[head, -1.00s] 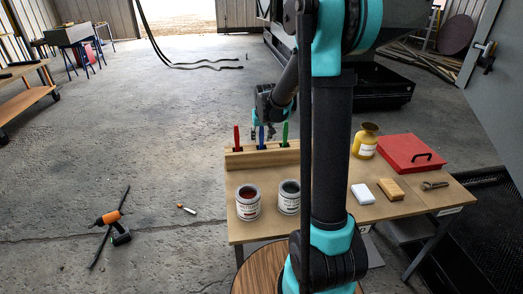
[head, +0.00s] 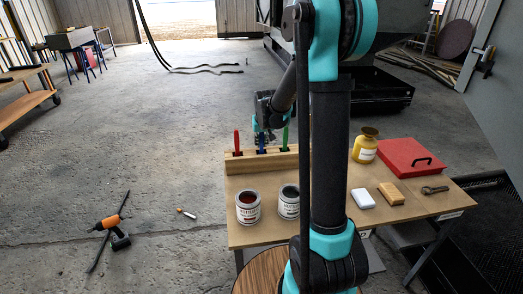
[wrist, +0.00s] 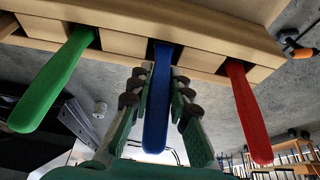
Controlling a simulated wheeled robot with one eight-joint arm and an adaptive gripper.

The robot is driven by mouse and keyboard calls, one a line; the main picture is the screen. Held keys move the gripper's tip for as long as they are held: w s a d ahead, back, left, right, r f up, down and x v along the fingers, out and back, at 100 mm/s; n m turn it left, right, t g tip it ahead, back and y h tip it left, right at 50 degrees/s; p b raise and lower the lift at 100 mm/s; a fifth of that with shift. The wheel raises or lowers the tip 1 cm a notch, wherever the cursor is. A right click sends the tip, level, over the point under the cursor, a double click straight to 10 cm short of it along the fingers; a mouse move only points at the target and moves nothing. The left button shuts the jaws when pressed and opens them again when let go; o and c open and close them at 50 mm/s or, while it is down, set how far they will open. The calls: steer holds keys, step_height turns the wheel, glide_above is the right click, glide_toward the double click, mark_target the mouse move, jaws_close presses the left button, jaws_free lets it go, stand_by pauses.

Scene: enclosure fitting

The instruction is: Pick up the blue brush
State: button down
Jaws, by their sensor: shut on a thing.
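The blue brush (head: 261,138) stands upright in the wooden rack (head: 245,162), between a red brush (head: 237,141) and a green brush (head: 285,138). In the wrist view the blue brush's handle (wrist: 156,110) runs between the two fingers of my gripper (wrist: 158,92), with its far end still in a slot of the rack (wrist: 190,48). My gripper is shut on the handle. The green handle (wrist: 55,82) and the red handle (wrist: 249,112) are to either side, clear of the fingers. The brushes' lower ends are hidden in the rack.
On the table, two paint cans (head: 248,207) stand in front of the rack. An orange drill (head: 110,228) lies on the floor.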

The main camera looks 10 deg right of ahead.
step_height(320, 180, up, 20)
stand_by(0.8)
stand_by(0.7)
